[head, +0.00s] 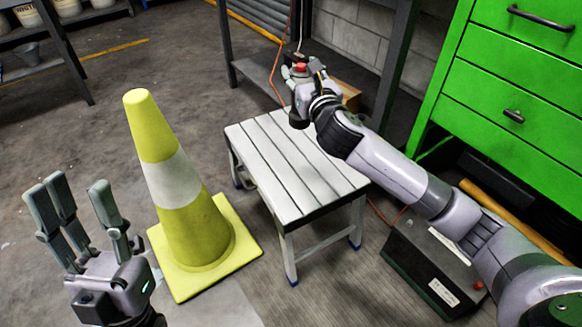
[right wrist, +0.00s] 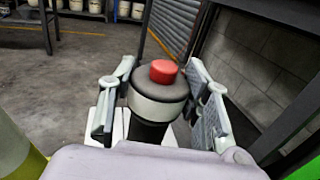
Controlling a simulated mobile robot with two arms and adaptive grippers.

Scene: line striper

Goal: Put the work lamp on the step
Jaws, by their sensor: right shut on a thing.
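The work lamp (right wrist: 158,95) is a dark cylinder with a pale band and a red cap, seen in the right wrist view between the fingers of my right gripper (right wrist: 160,105). In the head view only its red top (head: 300,68) shows clearly. My right gripper (head: 302,82) is shut on it by the far edge of the step (head: 285,160), a white slatted stool. Slats show behind the lamp in the right wrist view; whether its base touches them is hidden. My left gripper (head: 75,205) is open and empty at the lower left, apart from the step.
A yellow cone (head: 185,225) with a white band stands left of the step. A green drawer cabinet (head: 500,75) is at the right, with a black box (head: 435,265) on the floor before it. A dark rack stands behind the step. The step's top is mostly bare.

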